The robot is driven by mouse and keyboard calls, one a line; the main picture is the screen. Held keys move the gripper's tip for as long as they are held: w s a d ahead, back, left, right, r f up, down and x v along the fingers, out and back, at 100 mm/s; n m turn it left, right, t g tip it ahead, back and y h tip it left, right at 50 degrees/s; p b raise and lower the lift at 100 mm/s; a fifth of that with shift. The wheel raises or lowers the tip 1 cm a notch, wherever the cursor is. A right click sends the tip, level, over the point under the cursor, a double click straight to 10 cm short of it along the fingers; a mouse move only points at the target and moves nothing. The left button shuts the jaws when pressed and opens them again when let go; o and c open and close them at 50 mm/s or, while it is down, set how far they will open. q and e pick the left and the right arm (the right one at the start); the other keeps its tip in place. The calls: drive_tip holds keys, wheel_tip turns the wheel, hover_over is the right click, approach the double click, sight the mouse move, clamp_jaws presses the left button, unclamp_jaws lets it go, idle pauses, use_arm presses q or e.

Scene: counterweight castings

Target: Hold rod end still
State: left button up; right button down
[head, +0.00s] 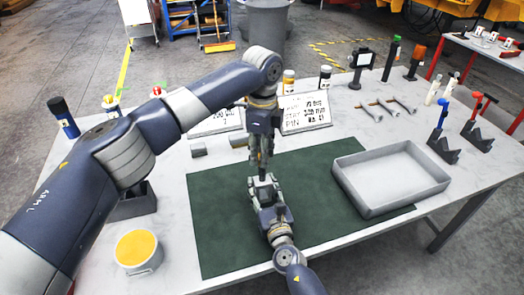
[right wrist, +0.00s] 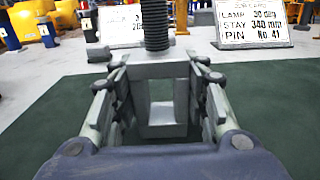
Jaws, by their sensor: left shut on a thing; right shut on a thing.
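A grey fork-shaped rod end (right wrist: 160,68) sits between the fingers of my right gripper (right wrist: 160,100), which is shut on it. A dark threaded rod (right wrist: 155,25) rises upright from the top of the rod end and leaves the right wrist view. In the head view my right gripper (head: 264,186) is above the dark green mat (head: 215,215). My left gripper (head: 260,160) is directly above it, pointing down and shut on the rod. The rod is mostly hidden by the fingers there, and its upper end cannot be seen.
A grey empty tray (head: 390,180) stands on the mat's right side. A yellow-topped pot (head: 138,250) is at the front left. Tool holders (head: 443,148) are at the right.

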use_arm(q)
drive_tip(key=shift+f, duration=0.5)
drive_tip(key=m, duration=1.4)
drive_tip(key=shift+m, duration=0.3)
drive_tip(key=m, duration=0.5)
drive_tip(key=shift+m, duration=0.4)
drive_tip(key=shift+c, duration=0.2)
drive_tip(key=o, duration=1)
